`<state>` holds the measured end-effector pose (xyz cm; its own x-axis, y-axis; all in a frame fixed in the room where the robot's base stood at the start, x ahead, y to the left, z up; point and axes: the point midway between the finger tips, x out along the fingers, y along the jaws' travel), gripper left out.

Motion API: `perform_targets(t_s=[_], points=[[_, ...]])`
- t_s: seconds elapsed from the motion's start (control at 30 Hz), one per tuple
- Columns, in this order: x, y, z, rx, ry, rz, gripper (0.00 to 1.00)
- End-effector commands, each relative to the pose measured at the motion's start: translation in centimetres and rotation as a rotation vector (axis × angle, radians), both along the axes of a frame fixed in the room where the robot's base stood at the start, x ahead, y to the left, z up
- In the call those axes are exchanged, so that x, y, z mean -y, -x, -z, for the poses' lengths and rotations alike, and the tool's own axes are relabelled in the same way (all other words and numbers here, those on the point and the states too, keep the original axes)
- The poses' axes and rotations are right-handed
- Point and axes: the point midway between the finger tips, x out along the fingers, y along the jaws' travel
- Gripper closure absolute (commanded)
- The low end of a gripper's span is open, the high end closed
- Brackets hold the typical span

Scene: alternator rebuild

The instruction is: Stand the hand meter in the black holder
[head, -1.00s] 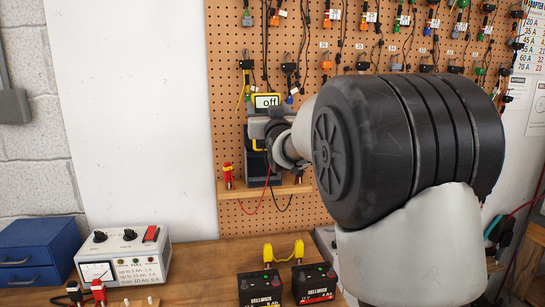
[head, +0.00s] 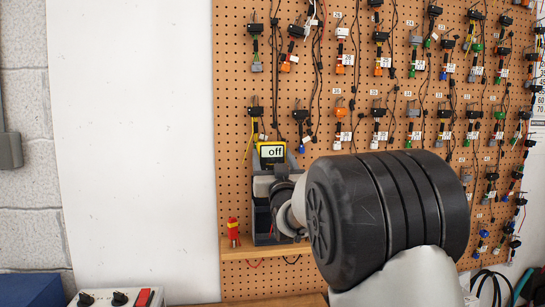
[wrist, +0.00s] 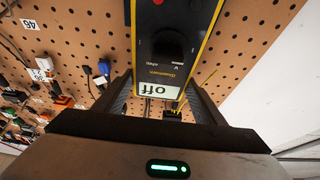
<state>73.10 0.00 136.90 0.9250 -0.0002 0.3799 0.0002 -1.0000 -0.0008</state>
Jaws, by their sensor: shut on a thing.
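The hand meter (head: 273,152) is yellow and black, and its display reads "off". It is upright in front of the pegboard, above the small wooden shelf. My gripper (head: 272,186) is shut on it. In the wrist view the meter (wrist: 168,48) lies between the two dark fingers of my gripper (wrist: 162,88), with its dial and display showing. The black holder (head: 262,226) stands on the shelf below my gripper. My gripper hides the meter's lower part in the head view, so I cannot tell whether its bottom is inside the holder.
A red probe (head: 233,230) stands on the left of the wooden shelf (head: 240,249). The pegboard (head: 235,90) behind holds several hanging leads and connectors, some close above the meter. A bench instrument (head: 118,298) shows at the lower left. The white wall panel (head: 130,130) is bare.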

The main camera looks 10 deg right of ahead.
Motion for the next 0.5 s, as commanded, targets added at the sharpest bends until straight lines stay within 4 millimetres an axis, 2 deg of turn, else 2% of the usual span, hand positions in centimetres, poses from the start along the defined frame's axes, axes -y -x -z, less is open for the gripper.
perform_targets(t_s=[0.5], points=[[0.0, 0.1, 1.1, 0.004, 0.000, 0.000, 0.58]])
